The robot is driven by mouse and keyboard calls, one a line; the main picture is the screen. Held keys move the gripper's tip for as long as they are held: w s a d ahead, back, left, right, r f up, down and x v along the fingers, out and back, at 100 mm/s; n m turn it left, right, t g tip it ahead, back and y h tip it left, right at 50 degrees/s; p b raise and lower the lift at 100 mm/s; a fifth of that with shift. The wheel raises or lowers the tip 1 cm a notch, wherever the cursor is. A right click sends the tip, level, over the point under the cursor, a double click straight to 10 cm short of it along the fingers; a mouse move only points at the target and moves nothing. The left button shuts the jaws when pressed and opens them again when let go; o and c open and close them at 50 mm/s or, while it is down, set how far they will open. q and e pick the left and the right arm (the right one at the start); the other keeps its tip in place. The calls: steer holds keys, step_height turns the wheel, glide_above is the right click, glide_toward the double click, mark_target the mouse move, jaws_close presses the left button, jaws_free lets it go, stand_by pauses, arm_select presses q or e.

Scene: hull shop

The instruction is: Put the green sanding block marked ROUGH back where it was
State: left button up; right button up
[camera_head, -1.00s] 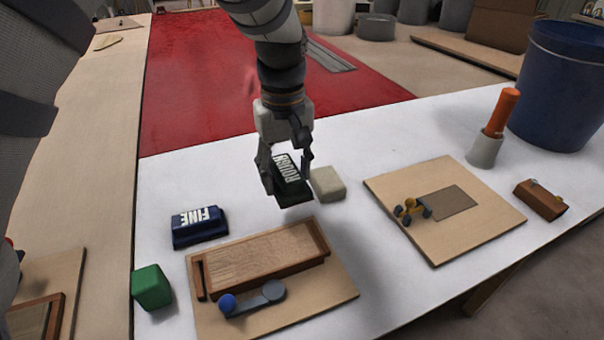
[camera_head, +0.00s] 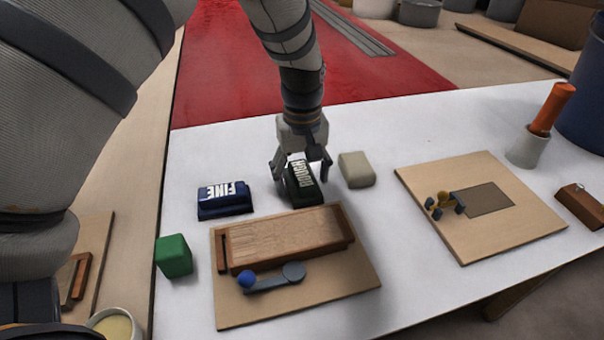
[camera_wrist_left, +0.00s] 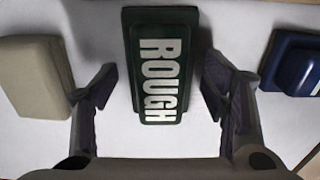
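The dark green sanding block marked ROUGH (camera_head: 303,184) stands on the white table behind the wooden tray, between the blue FINE block (camera_head: 225,199) and a beige block (camera_head: 356,169). My left gripper (camera_head: 302,172) is over it from above, with one finger on each side. In the left wrist view the ROUGH block (camera_wrist_left: 160,70) lies between the spread fingertips, with a white gap on both sides, so my left gripper (camera_wrist_left: 160,88) is open around it and not touching it. My right gripper is not in view.
The wooden tray (camera_head: 228,262) on its board, with a blue-knobbed lever (camera_head: 272,280), is close in front. A green cube (camera_head: 174,256) stands at left. A board (camera_head: 480,238) with a small yellow-and-blue item is at right. An orange-handled tool (camera_head: 552,108) stands in a cup behind it.

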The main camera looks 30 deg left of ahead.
mark_target(302, 172)
arm_select(q)
step_height(302, 172, up, 12)
steer(key=p, duration=0.1)
steer(key=shift+r, duration=0.15)
stand_by(0.3)
